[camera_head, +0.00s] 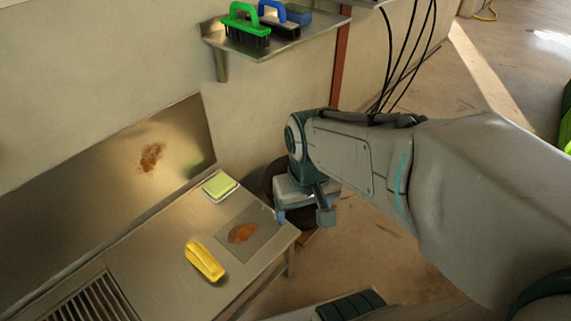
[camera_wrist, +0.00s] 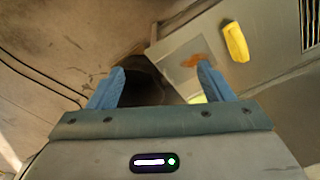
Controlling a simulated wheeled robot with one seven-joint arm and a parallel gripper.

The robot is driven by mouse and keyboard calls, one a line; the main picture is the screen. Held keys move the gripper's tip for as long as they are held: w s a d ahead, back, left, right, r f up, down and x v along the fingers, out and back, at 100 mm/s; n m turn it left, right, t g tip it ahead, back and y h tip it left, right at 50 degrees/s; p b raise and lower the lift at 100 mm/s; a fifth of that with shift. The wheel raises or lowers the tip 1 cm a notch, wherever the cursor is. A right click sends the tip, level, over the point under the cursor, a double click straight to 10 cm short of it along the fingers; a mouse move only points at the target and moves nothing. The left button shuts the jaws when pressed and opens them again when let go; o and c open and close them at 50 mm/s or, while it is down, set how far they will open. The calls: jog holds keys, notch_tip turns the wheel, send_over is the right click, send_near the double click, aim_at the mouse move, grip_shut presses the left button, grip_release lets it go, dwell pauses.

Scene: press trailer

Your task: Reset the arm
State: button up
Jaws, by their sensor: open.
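My gripper (camera_wrist: 160,88) shows in the wrist view with its two blue fingers spread apart and nothing between them. In the head view my arm reaches in from the right and its end hangs beside the right end of the metal counter (camera_head: 165,245). The fingers are mostly hidden there. A yellow brush or scrubber (camera_head: 205,261) lies on the counter, apart from my gripper; it also shows in the wrist view (camera_wrist: 236,42). A grey plate with a brown stain (camera_head: 243,233) lies near the counter's right end.
A green and white sponge (camera_head: 220,186) lies at the counter's back. A wall shelf (camera_head: 262,50) holds a green brush (camera_head: 243,22), a blue brush (camera_head: 277,17) and a blue block (camera_head: 298,13). A dark round bin (camera_head: 262,184) stands behind my gripper. Black cables hang at the wall.

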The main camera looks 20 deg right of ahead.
notch_tip(320, 180, up, 30)
jog(key=t+p, duration=0.1)
jog(key=p, duration=2.6)
jog(key=shift+r+t, duration=0.25)
jog(key=shift+t, duration=0.05)
jog(key=shift+w, duration=0.1)
